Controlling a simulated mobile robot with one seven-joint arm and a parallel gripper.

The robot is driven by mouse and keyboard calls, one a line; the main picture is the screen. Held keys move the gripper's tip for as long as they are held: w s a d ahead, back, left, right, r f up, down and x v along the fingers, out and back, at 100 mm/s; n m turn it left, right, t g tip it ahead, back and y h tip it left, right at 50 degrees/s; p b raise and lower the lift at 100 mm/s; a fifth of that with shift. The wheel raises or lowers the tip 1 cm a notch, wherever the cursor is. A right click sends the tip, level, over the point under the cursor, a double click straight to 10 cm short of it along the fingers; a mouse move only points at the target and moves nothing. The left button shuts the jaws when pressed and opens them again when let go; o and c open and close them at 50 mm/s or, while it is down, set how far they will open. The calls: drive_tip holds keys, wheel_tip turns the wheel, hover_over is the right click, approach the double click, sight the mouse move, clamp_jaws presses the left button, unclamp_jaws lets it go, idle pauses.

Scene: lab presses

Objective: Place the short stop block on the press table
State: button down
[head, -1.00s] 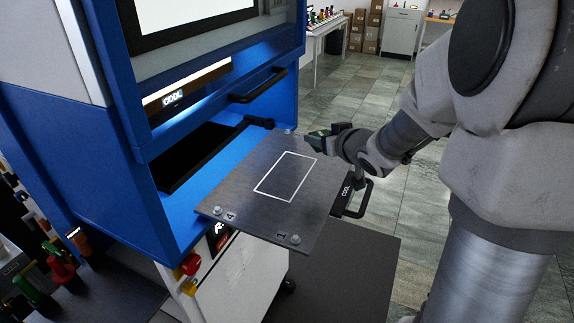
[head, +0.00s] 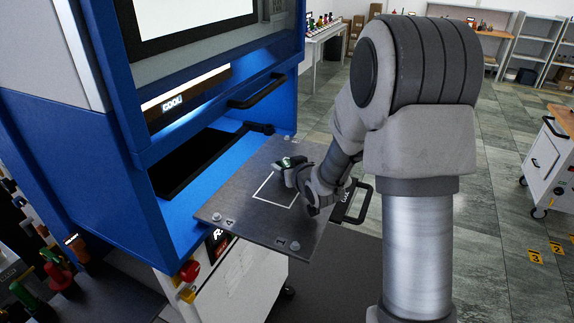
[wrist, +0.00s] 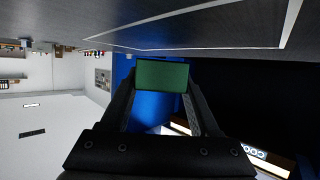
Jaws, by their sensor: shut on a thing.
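The short stop block is a green block (wrist: 162,75) between the fingertips in the wrist view. In the head view only a small green part (head: 285,161) of it shows. My gripper (head: 284,168) is shut on it and holds it over the far part of the press table; the fingers also show in the wrist view (wrist: 160,92). The press table (head: 243,207) is a dark grey plate with a white rectangle outline (head: 268,200), partly hidden by my arm. In the wrist view the table (wrist: 190,28) lies along the top, and a gap shows between it and the block.
The blue press (head: 150,225) stands to the left, with its dark opening behind the table. Bolts (head: 295,245) stand at the table's corners. A black handle (head: 360,203) sticks out at its right edge. A white cart (head: 550,160) stands far right.

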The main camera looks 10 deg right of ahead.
drive_tip(key=shift+f+b, duration=0.35)
drive_tip(key=shift+b, duration=0.15)
drive_tip(key=shift+f+b, duration=0.3)
drive_tip(key=shift+b, duration=0.1)
drive_tip(key=shift+c, duration=0.6)
unclamp_jaws()
drive_tip(key=shift+s+f, duration=0.1)
